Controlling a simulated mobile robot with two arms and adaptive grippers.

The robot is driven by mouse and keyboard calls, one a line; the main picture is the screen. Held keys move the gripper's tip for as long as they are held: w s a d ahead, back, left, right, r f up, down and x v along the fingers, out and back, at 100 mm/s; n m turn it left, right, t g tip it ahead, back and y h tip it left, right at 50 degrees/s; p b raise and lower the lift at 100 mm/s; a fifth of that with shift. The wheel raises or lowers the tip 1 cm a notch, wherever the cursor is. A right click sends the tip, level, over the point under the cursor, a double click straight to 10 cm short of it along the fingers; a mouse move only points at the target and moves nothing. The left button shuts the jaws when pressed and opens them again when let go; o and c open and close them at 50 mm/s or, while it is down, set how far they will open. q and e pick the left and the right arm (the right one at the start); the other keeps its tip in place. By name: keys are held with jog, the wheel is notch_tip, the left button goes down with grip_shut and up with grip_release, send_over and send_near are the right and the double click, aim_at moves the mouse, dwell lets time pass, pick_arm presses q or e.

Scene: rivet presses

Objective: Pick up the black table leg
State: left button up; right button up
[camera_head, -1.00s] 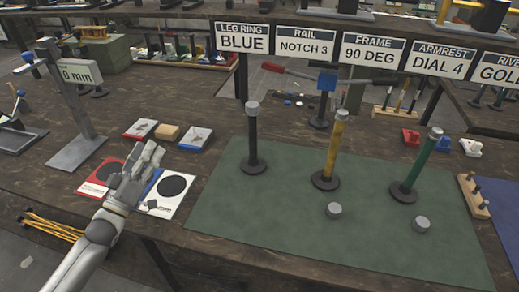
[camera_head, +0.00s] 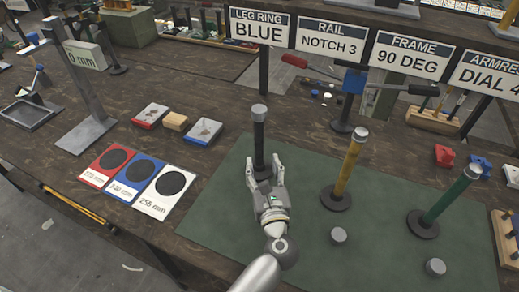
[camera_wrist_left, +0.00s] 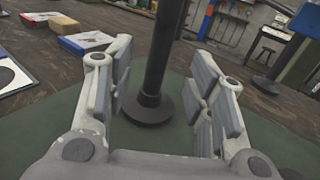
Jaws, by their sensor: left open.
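The black table leg (camera_head: 258,132) stands upright on its round base on the green mat (camera_head: 205,228), with a grey cap on top. My left gripper (camera_head: 264,172) is open in front of the leg's lower part. In the left wrist view the black leg (camera_wrist_left: 162,50) rises between the two spread fingers (camera_wrist_left: 160,95), apart from both pads, with its round base visible beyond them. A yellow leg (camera_head: 349,165) and a green leg (camera_head: 450,195) stand to the right on the same mat. My right gripper is not in view.
Two grey caps (camera_head: 338,235) lie on the mat near its front. Three coloured cards with black discs (camera_head: 171,183) lie to the left. Signs (camera_head: 331,42) hang behind the legs. A red-handled press (camera_head: 355,82) stands at the back.

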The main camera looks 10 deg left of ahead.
aim_at(260, 151)
pick_arm(q)
jog(key=shift+w+a, duration=0.25)
jog(key=shift+w, duration=0.35)
jog(key=shift+w+a, duration=0.1)
jog(key=shift+w, duration=0.2)
jog(key=shift+w+a, duration=0.1)
jog(key=shift+w, duration=0.2)
jog(key=x, duration=0.5)
jog(key=shift+f, duration=0.1)
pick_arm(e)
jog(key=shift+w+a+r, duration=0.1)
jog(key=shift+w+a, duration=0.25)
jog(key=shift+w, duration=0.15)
pick_arm(q)
jog(key=shift+c, duration=0.5)
grip_shut()
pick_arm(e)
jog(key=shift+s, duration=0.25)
